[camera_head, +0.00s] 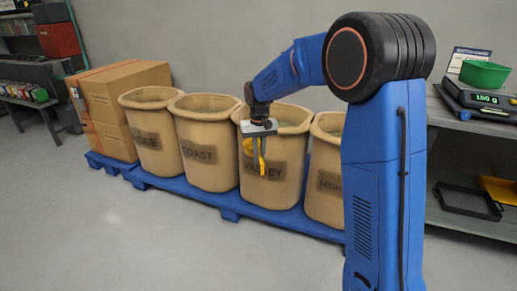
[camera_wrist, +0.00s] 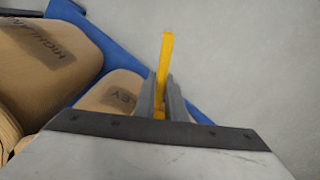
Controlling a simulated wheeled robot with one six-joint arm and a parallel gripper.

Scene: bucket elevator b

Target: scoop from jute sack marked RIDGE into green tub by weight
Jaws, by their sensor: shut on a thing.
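The jute sack marked RIDGE (camera_head: 145,138) stands at the left end of a row of sacks; its front print is partly cut off by the curve. The green tub (camera_head: 484,74) sits on a scale (camera_head: 480,97) at the far right, whose lit display looks like 150 g. My gripper (camera_head: 257,168) is in front of the VALLEY sack, pointing down. It is shut on a yellow scoop (camera_head: 263,166), which also shows between the fingers in the wrist view (camera_wrist: 166,60).
The COAST sack (camera_head: 196,152), VALLEY sack (camera_head: 281,180) and HIGHLAND sack (camera_head: 325,200) stand with RIDGE on a blue pallet (camera_head: 240,206). Cardboard boxes (camera_head: 125,88) are left of RIDGE. A black tray (camera_head: 467,203) lies on the shelf below the scale. The floor in front is clear.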

